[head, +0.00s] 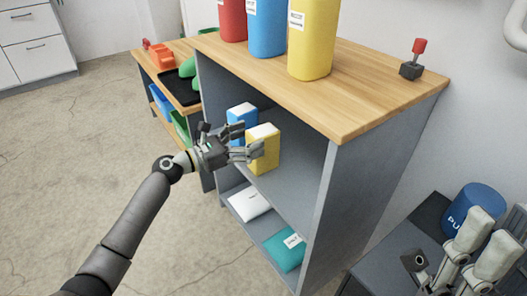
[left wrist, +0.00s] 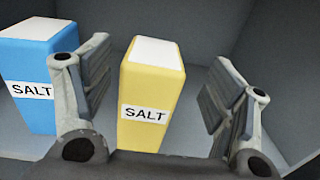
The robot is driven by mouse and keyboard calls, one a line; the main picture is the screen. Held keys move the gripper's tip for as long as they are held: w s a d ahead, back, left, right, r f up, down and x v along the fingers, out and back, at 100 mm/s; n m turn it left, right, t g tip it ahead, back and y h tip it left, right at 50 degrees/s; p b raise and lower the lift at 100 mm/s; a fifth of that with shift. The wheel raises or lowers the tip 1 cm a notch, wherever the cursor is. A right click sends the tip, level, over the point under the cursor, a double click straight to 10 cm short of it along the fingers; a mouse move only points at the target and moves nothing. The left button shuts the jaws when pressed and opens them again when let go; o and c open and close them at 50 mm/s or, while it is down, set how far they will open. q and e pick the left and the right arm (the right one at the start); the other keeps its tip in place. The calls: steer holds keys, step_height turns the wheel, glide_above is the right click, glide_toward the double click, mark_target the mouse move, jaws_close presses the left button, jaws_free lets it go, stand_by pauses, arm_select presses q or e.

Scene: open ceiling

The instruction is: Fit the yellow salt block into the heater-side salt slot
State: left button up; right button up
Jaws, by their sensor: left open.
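The yellow salt block (head: 264,150) stands upright on the shelf unit's upper inner shelf, with a white top and a SALT label that shows in the left wrist view (left wrist: 150,90). My left gripper (head: 249,140) is open in front of it. In the left wrist view the two fingers (left wrist: 160,95) are on either side of the block, with a gap at the right finger. A blue salt block (head: 240,115) stands beside it, just outside the left finger. My right gripper (head: 482,244) is at the lower right; its opening is unclear. I cannot make out a heater-side salt slot.
Red, blue and yellow containers (head: 313,38) stand on the wooden top (head: 370,95), with a red-knobbed lever (head: 414,60) at right. A white packet (head: 249,203) and a teal packet (head: 285,250) lie on the lower shelf. A blue drum (head: 474,205) stands at right. Floor at left is clear.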

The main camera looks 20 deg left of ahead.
mark_target(263, 130)
arm_select(q)
steer(key=shift+a+b+x, duration=0.2)
steer(key=shift+b+x, duration=1)
steer(key=shift+x, duration=1.45)
steer(key=shift+w, duration=0.15)
jaws_close()
steer(key=shift+r, duration=0.3)
